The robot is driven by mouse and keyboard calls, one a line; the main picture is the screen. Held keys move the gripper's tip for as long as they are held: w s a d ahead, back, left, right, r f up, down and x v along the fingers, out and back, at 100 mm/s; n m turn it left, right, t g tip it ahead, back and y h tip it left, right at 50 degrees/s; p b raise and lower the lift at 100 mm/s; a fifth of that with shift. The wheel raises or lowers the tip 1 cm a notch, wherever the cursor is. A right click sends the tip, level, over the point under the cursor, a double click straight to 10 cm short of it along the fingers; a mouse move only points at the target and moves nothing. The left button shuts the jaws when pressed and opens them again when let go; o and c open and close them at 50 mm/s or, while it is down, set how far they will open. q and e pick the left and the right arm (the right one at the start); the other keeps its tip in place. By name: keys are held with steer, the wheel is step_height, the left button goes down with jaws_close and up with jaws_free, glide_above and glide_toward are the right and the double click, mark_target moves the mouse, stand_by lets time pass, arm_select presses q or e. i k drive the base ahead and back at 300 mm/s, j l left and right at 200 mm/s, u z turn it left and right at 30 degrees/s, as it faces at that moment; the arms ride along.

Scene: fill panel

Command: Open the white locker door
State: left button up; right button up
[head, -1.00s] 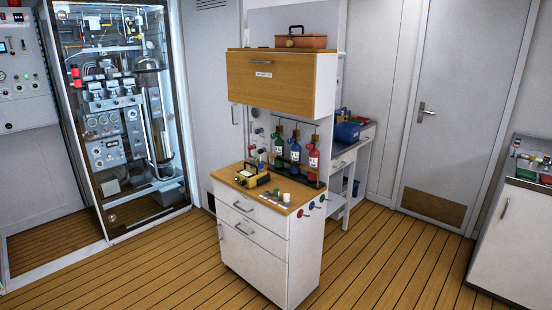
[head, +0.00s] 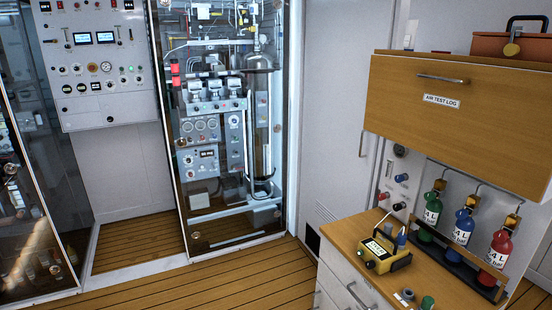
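A tall white door or panel (head: 335,120) stands against the wall between the glass cabinet and the wooden-topped unit. It carries a slim vertical metal handle (head: 362,143) near its right side and a louvred vent low down. It looks shut. Its lower right part is hidden behind the unit. The frame does not show a label that confirms it as the locker. Neither of my grippers shows in the head view.
A wooden-topped unit (head: 345,245) with drawers stands at the right, bearing a yellow meter (head: 385,252) and small bottles. A glass-fronted equipment cabinet (head: 238,247) stands left of the door. Plank floor (head: 240,280) is free in front.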

mark_target(338, 156)
steer(key=i+j+u, duration=0.1)
steer(key=i, duration=1.35)
